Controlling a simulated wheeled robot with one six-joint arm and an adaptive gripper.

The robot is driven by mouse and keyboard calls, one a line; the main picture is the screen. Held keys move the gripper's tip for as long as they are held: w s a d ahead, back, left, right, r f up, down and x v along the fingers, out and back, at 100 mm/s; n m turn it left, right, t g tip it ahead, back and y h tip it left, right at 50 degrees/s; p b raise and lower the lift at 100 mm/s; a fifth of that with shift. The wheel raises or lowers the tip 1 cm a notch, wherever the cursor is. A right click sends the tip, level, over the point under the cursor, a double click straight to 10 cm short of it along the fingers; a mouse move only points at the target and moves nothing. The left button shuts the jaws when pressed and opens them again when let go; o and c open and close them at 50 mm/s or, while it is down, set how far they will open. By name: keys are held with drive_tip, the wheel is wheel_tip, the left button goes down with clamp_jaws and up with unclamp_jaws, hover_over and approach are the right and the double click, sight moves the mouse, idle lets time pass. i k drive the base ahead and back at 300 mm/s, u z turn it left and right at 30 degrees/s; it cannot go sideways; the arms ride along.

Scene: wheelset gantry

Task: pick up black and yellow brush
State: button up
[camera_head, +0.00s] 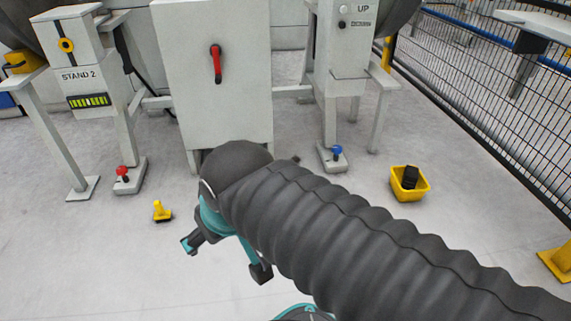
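A small yellow thing with a dark base (162,211) stands on the floor left of centre; it looks like the black and yellow brush, with its yellow handle up. My gripper (226,258) is right of it and nearer the camera in the picture. Its two dark fingertips are wide apart with only floor showing between them. The gripper is open, empty and apart from the brush. My thick dark ribbed arm hides part of the gripper's body and the floor to the right.
A yellow bin (408,187) with a black item stands right. A grey cabinet (213,75) with a red handle stands behind. Stand feet carry a red knob (122,171) and a blue knob (337,150). A black mesh fence (490,90) runs along the right. Floor around the brush is clear.

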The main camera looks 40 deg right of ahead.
sight(162, 216)
drive_tip(key=z, duration=0.2)
drive_tip(key=i, duration=1.1)
drive_tip(key=u, duration=0.35)
